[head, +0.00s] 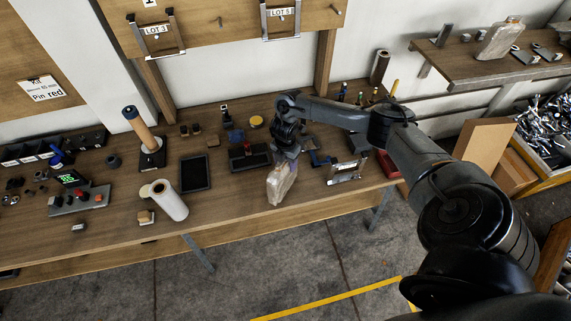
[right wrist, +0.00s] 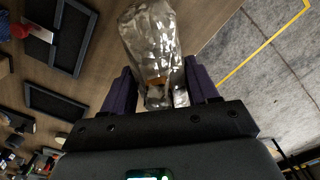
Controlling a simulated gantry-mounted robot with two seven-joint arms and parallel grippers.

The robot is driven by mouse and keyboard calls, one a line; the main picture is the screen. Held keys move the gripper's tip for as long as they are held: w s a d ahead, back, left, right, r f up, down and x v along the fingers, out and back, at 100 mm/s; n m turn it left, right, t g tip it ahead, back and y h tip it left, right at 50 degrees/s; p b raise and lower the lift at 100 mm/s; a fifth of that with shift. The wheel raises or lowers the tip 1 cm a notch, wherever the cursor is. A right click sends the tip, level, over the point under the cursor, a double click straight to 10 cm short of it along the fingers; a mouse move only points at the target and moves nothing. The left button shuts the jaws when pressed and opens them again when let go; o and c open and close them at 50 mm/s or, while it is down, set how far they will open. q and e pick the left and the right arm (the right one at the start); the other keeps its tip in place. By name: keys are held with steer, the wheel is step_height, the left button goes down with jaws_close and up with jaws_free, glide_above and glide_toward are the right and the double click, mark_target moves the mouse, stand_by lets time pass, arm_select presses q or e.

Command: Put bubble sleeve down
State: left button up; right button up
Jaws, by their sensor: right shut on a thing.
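The bubble sleeve (head: 281,184), a clear, crinkled packet with something brownish inside, is at the front edge of the workbench (head: 235,213). My right gripper (head: 284,158) points down and is shut on the sleeve's upper end. In the right wrist view the sleeve (right wrist: 152,40) extends out from between the two dark purple fingers of the gripper (right wrist: 160,90). Whether the sleeve's lower end touches the bench cannot be told. My left gripper is not in view.
A white roll (head: 169,200) and a black tray (head: 195,173) lie left of the sleeve. A dark tray (head: 250,157) is behind it, and a metal-handled piece (head: 346,172) is to its right. A similar clear packet (head: 498,40) stands on the shelf (head: 470,70). Bare bench lies between roll and sleeve.

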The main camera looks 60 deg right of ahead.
steer(key=shift+f, duration=0.6)
steer(key=o, duration=1.3)
steer(key=shift+f, duration=0.1)
